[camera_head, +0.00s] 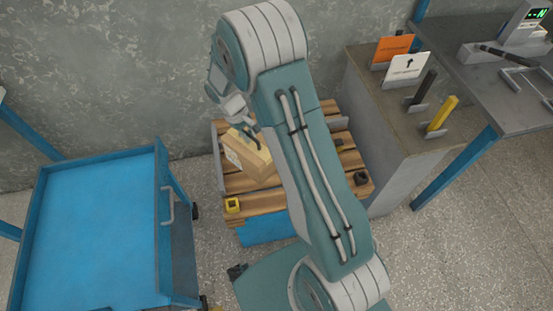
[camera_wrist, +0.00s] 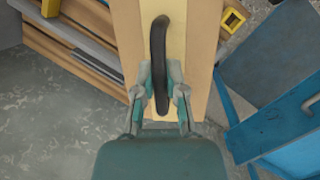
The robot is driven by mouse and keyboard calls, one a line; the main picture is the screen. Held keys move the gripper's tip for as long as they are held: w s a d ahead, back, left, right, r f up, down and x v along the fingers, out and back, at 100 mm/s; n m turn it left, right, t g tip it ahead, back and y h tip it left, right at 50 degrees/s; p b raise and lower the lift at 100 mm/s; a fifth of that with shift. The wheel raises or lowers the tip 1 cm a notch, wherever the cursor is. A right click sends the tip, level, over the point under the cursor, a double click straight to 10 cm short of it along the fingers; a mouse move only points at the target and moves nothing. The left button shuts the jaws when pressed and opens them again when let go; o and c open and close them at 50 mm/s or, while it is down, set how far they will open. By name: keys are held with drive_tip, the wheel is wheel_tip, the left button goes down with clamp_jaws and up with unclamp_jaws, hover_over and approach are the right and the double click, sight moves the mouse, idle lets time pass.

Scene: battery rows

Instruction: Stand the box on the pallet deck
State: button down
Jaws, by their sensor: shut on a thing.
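The box (camera_head: 247,155) is tan cardboard with a paler strip and a black handle. It appears tilted in the head view, over the wooden pallet deck (camera_head: 240,184); I cannot tell whether its base touches the slats. My gripper (camera_wrist: 160,93) is shut on the black handle (camera_wrist: 159,45) on the box's strip-marked face. The box also fills the upper middle of the wrist view (camera_wrist: 201,60). The pallet's slats show at the left there (camera_wrist: 85,60). My arm hides part of the deck in the head view.
A blue cart (camera_head: 95,225) stands left. A grey bench (camera_head: 400,120) with cards and holders stands right.

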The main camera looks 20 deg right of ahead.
sight(252, 160)
drive_tip(key=shift+s+f+n, duration=0.15)
drive_tip(key=shift+s+n, duration=0.2)
drive_tip(key=shift+n, duration=0.45)
drive_tip(key=s+n, duration=0.1)
drive_tip(key=n, duration=0.1)
drive_tip(key=s+a+f+n+t, duration=0.1)
drive_tip(key=n, duration=0.1)
drive_tip(key=s+a+n+t, duration=0.1)
drive_tip(key=s+n, duration=0.1)
drive_tip(key=shift+f+n+h, duration=0.3)
drive_tip(key=shift+n, duration=0.1)
drive_tip(key=s+n, duration=0.1)
drive_tip(key=n+t, duration=0.1)
drive_tip(key=shift+s+f+n, duration=0.25)
drive_tip(key=shift+s+n, duration=0.05)
drive_tip(key=shift+s, duration=0.1)
drive_tip(key=w+d+f, duration=0.1)
drive_tip(key=w+d, duration=0.1)
drive_tip(key=w+d+f, duration=0.1)
drive_tip(key=w, duration=0.1)
drive_tip(key=w+d+f, duration=0.1)
drive_tip(key=w+d, duration=0.1)
drive_tip(key=shift+d+f, duration=0.3)
drive_tip(key=shift+f, duration=0.05)
drive_tip(key=w+d+f, duration=0.4)
drive_tip(key=f, duration=0.5)
drive_tip(key=shift+f, duration=0.15)
